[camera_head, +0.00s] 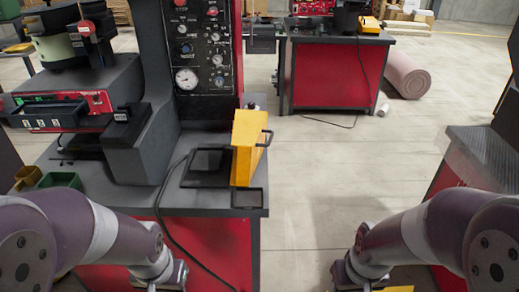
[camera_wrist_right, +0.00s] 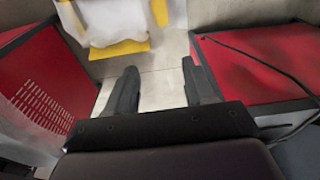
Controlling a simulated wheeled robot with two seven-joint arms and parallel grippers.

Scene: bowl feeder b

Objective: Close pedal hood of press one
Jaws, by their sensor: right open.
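The yellow pedal hood (camera_head: 247,146) stands raised, near upright, at the right edge of the grey table of press one (camera_head: 220,205). A dark handle loop sticks out on its right side. The black pedal base (camera_head: 206,168) lies flat and uncovered to the left of the hood. A small dark frame (camera_head: 249,198) is at the hood's near foot. My right gripper (camera_wrist_right: 160,68) is open and empty above the floor in the right wrist view, away from the hood. In the head view both forearms reach the bottom edge. My left gripper is out of frame.
The press column with its gauge panel (camera_head: 207,45) rises behind the pedal. A black cable (camera_head: 166,225) hangs over the table front. A grey-topped red bench (camera_head: 470,160) stands at the right. Clear floor (camera_head: 330,160) lies between. Another red station (camera_head: 330,72) is behind.

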